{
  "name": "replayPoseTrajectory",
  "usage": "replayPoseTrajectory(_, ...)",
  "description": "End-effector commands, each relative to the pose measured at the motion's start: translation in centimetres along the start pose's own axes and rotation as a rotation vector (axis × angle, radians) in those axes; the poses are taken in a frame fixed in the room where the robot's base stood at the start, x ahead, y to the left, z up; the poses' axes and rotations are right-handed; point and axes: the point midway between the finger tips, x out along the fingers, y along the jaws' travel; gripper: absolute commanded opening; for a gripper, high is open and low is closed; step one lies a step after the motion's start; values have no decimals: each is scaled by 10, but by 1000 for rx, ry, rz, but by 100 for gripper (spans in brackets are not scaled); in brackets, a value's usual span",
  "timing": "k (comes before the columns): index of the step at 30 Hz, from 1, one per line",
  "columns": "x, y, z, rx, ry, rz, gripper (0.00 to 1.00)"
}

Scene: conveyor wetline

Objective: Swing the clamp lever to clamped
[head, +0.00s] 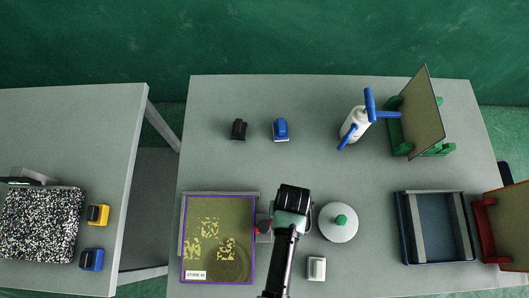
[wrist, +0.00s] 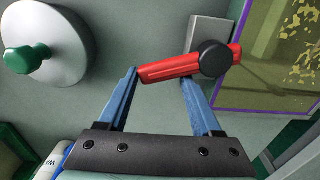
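The clamp lever (wrist: 168,70) is a red bar with a round black pivot cap (wrist: 215,59) at its right end in the wrist view.
A purple-bordered board (head: 211,206) lies left of the lever. A white disc with a green knob (head: 339,222) and a small white block (head: 317,268) are to the right. A spray bottle (head: 355,124), an upright panel (head: 421,112) and a blue tray (head: 404,228) stand farther off. The table's middle is clear.

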Motion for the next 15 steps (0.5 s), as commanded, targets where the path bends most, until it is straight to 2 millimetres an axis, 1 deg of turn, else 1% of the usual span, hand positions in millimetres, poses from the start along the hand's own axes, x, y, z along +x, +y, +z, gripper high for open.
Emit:
replayPoseTrajectory(1, 4, -4, 10, -4, -28, -10, 59)
replayPoseTrajectory(5, -2, -5, 10, -4, -28, -11, 59)
replayPoseTrajectory(15, -38, -4, 8, -4, -22, -10, 59)
